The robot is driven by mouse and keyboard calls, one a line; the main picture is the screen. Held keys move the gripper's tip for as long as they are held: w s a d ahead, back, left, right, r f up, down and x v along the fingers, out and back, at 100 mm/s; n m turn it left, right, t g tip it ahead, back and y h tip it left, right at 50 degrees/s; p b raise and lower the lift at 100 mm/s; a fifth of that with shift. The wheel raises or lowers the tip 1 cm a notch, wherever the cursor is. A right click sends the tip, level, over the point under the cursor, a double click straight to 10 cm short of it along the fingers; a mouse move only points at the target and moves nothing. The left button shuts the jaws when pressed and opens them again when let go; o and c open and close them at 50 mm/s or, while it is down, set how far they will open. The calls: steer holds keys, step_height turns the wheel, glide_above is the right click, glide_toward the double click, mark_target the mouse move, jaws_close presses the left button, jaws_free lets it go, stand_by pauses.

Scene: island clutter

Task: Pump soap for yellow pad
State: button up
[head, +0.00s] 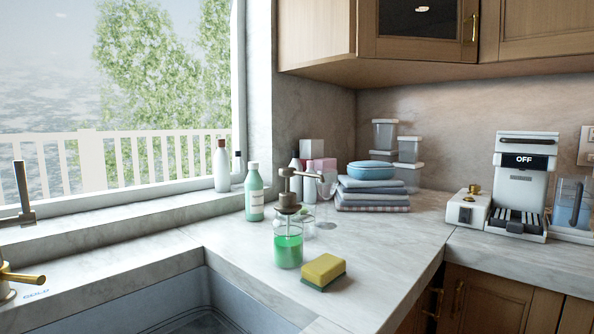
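The yellow pad (323,270) is a yellow sponge with a dark green underside. It lies flat on the marble counter near the sink's corner. The soap dispenser (288,249) stands upright just behind and left of the pad, apart from it. It is a clear jar with green liquid and a brownish metal pump top (288,199), whose spout points right. The spout is above and behind the pad in the picture. No soap shows on the pad's visible faces. My gripper is not in view.
The sink (215,306) lies front left, with a brass tap handle (22,278) at the left edge. A green bottle (254,194), a clear glass (327,206) and folded towels (372,197) stand behind. A coffee machine (522,180) stands right. The counter right of the pad is clear.

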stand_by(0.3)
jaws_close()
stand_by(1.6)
